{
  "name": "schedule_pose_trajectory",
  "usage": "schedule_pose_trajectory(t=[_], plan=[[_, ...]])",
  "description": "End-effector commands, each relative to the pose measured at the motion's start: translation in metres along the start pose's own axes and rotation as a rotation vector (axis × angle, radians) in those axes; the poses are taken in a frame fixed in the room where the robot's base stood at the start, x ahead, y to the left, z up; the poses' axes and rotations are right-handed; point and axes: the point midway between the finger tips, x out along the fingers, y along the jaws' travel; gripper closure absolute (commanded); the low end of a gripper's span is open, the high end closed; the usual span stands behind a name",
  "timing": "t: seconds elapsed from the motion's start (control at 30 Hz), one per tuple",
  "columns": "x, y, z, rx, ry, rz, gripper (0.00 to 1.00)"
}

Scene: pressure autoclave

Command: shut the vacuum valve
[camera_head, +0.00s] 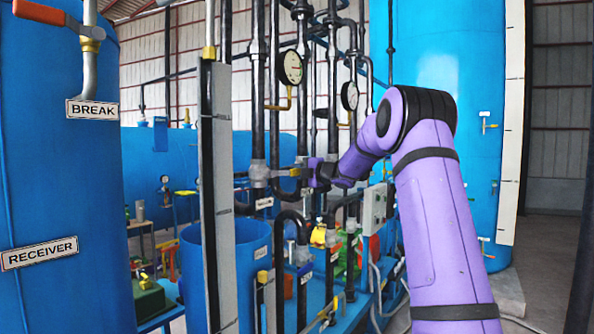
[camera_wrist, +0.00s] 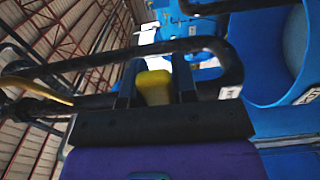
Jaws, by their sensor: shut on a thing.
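A grey valve (camera_head: 259,173) with a yellow handle (camera_head: 284,173) sits on a dark vertical pipe near the middle of the head view. My gripper (camera_head: 302,172) reaches it from the right, at the end of my purple arm. In the wrist view, the two dark fingers of my gripper (camera_wrist: 155,88) stand on either side of the yellow handle (camera_wrist: 154,87) and are shut on it. The handle's outer end shows between the fingers. A small label (camera_head: 264,203) hangs below the valve, but I cannot read it, so its name is unclear.
A blue tank marked RECEIVER (camera_head: 60,200) fills the left, with an orange-handled valve (camera_head: 55,17) marked BREAK. Two gauges (camera_head: 291,68) hang above. Dark pipes and a grey post (camera_head: 218,200) crowd the valve. A lower yellow-handled valve (camera_head: 318,237) is close by.

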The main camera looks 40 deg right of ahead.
Motion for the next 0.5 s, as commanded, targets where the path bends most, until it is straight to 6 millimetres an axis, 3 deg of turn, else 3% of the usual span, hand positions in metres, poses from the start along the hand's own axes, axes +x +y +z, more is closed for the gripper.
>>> schedule_pose_trajectory(t=[0.37,0.4,0.5], plan=[[-0.0006,-0.0039,0.0009,0.014,-0.002,-0.003,1.0],[-0.0006,-0.0041,0.0009,0.014,-0.002,-0.004,0.72],[-0.0005,-0.004,0.0008,0.013,-0.002,-0.003,0.49]])
